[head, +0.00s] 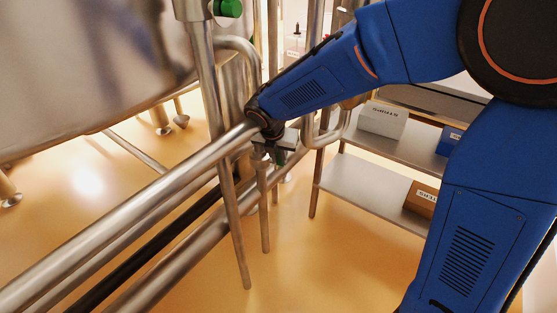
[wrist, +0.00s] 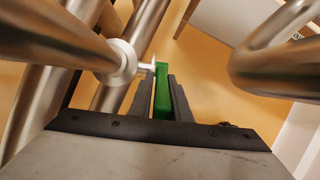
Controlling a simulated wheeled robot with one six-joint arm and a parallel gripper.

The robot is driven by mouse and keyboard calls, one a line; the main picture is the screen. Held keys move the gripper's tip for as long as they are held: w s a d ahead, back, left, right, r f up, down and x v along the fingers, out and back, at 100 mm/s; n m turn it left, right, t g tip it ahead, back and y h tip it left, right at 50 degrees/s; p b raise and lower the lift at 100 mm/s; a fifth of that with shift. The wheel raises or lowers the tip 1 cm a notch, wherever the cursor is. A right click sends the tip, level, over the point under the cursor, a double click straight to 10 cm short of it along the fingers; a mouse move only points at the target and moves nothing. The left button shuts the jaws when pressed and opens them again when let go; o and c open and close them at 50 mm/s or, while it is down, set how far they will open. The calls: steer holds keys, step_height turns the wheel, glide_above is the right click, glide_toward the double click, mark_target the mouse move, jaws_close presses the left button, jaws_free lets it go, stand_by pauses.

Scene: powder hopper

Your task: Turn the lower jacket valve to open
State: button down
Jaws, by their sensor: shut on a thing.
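The lower jacket valve shows in the wrist view as a long green handle (wrist: 162,92) beside a pale metal stem and collar (wrist: 127,58) on a steel pipe. My gripper (wrist: 164,95) is shut on the green handle, with one dark finger on each side of it. In the head view my gripper (head: 279,155) is at the end of my blue arm, low among the pipes, and only a small dark green bit of the handle shows there. Much of the valve body is hidden behind my gripper and the pipes.
Thick steel pipes (head: 130,205) run diagonally at the lower left, under a large steel vessel (head: 80,50). A bent pipe (wrist: 265,65) is close on the right in the wrist view. A green knob (head: 229,8) is higher up. A shelf (head: 360,190) with boxes stands right.

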steer(key=shift+w+r+g, duration=0.15)
steer(key=shift+w+g, duration=0.1)
steer(key=shift+g, duration=0.25)
steer(key=shift+y, duration=0.3)
steer(key=c, duration=1.7)
jaws_free()
steer(key=shift+w, duration=0.1)
steer(key=shift+o, duration=0.2)
steer(key=shift+d, duration=0.1)
steer(key=v, duration=1.7)
steer(key=shift+w+r, duration=0.25)
